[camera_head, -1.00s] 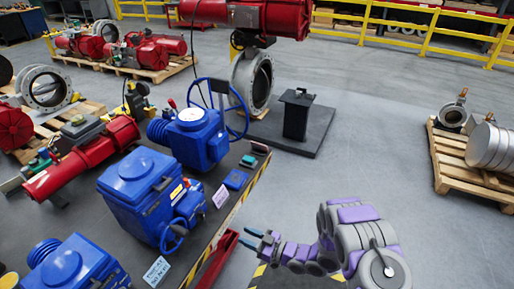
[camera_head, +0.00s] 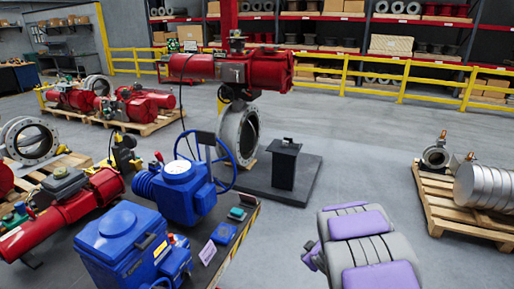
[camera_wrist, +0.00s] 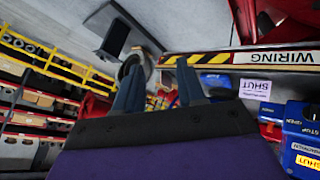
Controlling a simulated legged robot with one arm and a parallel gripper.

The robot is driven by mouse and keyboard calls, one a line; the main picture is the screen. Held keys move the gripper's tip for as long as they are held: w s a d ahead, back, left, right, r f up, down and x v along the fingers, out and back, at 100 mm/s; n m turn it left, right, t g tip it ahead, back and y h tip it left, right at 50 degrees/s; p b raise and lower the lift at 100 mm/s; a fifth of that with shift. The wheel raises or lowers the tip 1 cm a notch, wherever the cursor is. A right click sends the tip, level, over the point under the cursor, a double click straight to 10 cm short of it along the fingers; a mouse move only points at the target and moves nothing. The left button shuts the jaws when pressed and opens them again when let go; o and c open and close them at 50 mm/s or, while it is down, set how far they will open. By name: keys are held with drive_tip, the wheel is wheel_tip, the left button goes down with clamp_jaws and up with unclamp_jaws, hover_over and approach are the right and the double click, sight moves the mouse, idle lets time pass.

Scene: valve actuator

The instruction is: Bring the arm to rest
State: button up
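My purple and grey arm (camera_head: 362,245) is at the bottom right of the head view, to the right of the bench with the blue actuators. My gripper is hidden behind or below the arm links there. In the wrist view my gripper (camera_wrist: 158,80) shows two dark blue fingers standing apart with nothing between them. The gripper is open and touches nothing that I can see.
Blue actuators (camera_head: 176,192) stand on the bench at left. A black pedestal (camera_head: 284,165) on a dark plate stands ahead. A pallet with metal cylinders (camera_head: 490,183) is at right. A SHUT label (camera_wrist: 257,89) shows in the wrist view. Grey floor lies open between pedestal and pallet.

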drive_tip(key=s+d+r+m+g+h+b, duration=0.1)
drive_tip(key=s+d+r+m+g+h, duration=0.15)
drive_tip(key=s+r, duration=0.45)
drive_tip(key=s+d+r+m+g+h, duration=0.1)
drive_tip(key=s+d+r+m+h, duration=0.2)
drive_tip(key=s, duration=0.5)
drive_tip(key=s+a+r+m+g+y, duration=0.1)
drive_tip(key=s+a+r+g, duration=0.1)
drive_tip(key=s, duration=0.8)
drive_tip(key=s+a+r+m+g+y+b, duration=0.1)
drive_tip(key=s+a, duration=0.3)
drive_tip(key=s, duration=0.6)
drive_tip(key=s+a+r+m+g+y, duration=0.1)
drive_tip(key=s+a+r+g+y, duration=0.1)
drive_tip(key=s, duration=0.8)
drive_tip(key=shift+s+a+r+g, duration=0.35)
drive_tip(key=shift+a+g, duration=0.55)
drive_tip(key=shift+g, duration=0.05)
drive_tip(key=shift+a+y, duration=0.15)
drive_tip(key=shift+y, duration=0.1)
